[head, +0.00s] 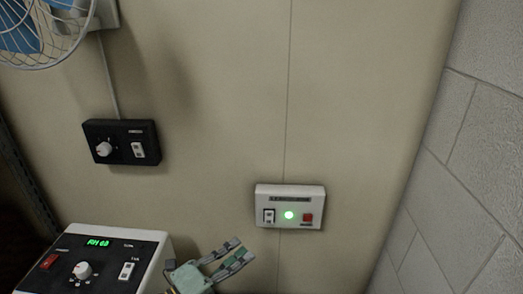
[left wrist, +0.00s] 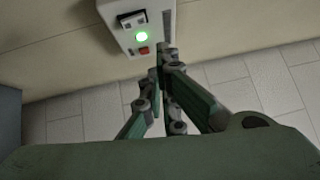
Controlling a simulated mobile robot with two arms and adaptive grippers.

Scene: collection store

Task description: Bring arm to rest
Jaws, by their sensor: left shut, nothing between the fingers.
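My left gripper (head: 241,251) shows at the bottom middle of the head view, pointing up and to the right. It is shut and empty. In the left wrist view its fingers (left wrist: 163,58) come together just below a white wall box. That white box (head: 290,222) has a dark rocker switch, a lit green lamp and a red button. It also shows at the top of the left wrist view (left wrist: 118,18). In the head view the fingers are below and left of the box. I cannot tell whether they touch it. My right gripper is not in view.
A black wall control (head: 121,154) with a knob and switch hangs at left. A white-and-black unit (head: 112,243) with a green display stands lower left. A fan (head: 45,35) is upper left. A block wall (head: 480,150) bounds the right.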

